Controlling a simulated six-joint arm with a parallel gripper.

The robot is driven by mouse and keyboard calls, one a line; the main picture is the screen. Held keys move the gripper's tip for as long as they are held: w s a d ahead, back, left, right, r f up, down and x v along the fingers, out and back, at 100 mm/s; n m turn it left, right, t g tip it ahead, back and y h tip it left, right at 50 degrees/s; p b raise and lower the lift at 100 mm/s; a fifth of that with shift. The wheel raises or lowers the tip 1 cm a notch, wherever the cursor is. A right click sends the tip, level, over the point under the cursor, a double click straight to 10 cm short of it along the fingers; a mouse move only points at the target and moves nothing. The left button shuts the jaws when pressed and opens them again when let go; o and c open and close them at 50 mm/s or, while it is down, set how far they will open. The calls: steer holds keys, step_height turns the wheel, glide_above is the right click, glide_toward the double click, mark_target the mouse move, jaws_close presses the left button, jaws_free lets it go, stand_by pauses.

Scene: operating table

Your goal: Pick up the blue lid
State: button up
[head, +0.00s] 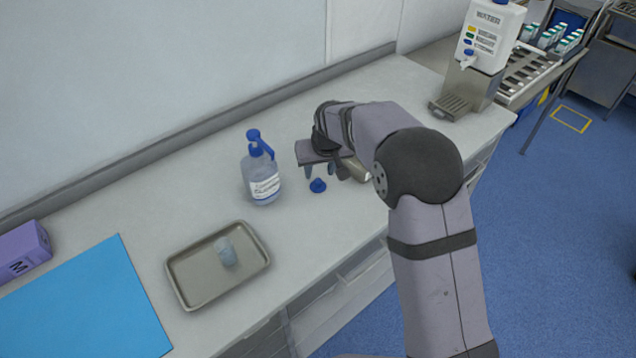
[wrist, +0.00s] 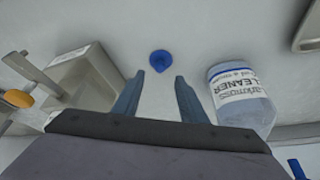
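The blue lid (head: 318,185) lies on the light countertop, to the right of the pump bottle in the head view. In the wrist view the blue lid (wrist: 160,61) sits a little beyond my fingertips, roughly centred between them. My gripper (wrist: 160,80) is open, with a clear gap between its two fingers and nothing in it. In the head view my gripper (head: 335,170) is beside the lid, with the arm reaching in from the right. The fingers are partly hidden by the wrist there.
A clear pump bottle (head: 262,180) with a blue top stands left of the lid; its labelled body (wrist: 241,95) is near my finger in the wrist view. A metal tray (head: 190,297) holds a pale blue object (head: 226,251). A dispenser (head: 490,35) stands at the back right.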

mark_target(318, 180)
steer(key=shift+p+x, duration=1.4)
steer(key=shift+x, duration=1.2)
steer(key=shift+s+d, duration=0.15)
steer(key=shift+s, duration=0.05)
jaws_close()
